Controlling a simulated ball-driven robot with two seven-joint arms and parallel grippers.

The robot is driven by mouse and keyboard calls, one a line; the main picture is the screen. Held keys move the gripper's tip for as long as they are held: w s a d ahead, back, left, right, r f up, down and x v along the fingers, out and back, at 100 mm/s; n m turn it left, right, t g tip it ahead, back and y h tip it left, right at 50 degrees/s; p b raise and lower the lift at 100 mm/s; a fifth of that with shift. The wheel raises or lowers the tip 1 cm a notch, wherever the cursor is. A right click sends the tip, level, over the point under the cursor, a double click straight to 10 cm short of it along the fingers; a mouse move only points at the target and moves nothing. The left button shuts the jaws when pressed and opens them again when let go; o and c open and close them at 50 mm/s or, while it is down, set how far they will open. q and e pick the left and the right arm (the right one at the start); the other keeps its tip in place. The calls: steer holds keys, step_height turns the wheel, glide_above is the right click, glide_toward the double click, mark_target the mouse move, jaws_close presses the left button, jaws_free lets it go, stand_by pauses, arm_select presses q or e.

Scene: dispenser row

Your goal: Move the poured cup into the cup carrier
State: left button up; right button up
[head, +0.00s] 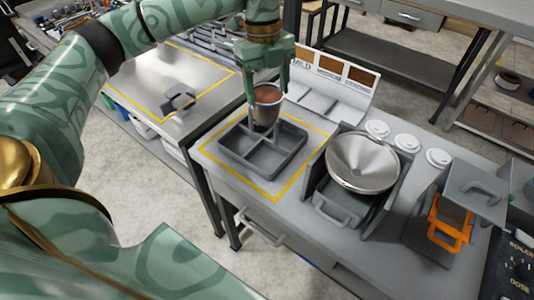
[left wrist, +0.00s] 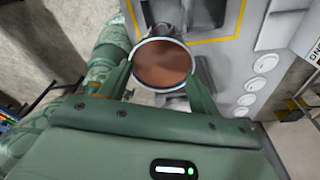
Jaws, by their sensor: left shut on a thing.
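The poured cup (head: 267,106) is filled near its rim with brown drink. My left gripper (head: 268,88) is shut on the cup and holds it upright. In the left wrist view the cup (left wrist: 162,65) sits between the two green fingers (left wrist: 160,80). The grey cup carrier (head: 262,150) lies inside a yellow outline on the counter and has several square compartments. In the head view the cup's lower part overlaps the carrier's far left compartments; I cannot tell whether its base is inside one or above it. My right gripper is not in view.
A metal cone (head: 362,162) in a dark holder stands right of the carrier, with several white lids (head: 408,142) beyond. A sign rack labelled MILD (head: 335,85) stands behind. A steel table (head: 165,75) with a grey bracket is at left, across a gap.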

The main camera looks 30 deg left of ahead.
mark_target(264, 100)
arm_select(q)
step_height(264, 100, down, 17)
steer(key=shift+r+b, duration=0.1)
steer(key=shift+b, duration=1.1)
steer(key=o, duration=1.2)
steer(key=shift+c, duration=0.2)
steer(key=r, duration=0.4)
steer(key=a+r+p, duration=0.1)
steer(key=r, duration=0.3)
steer(key=w+r, duration=0.1)
steer(key=r, duration=0.3)
steer(key=shift+a+p, duration=0.25)
steer(key=shift+p, duration=0.15)
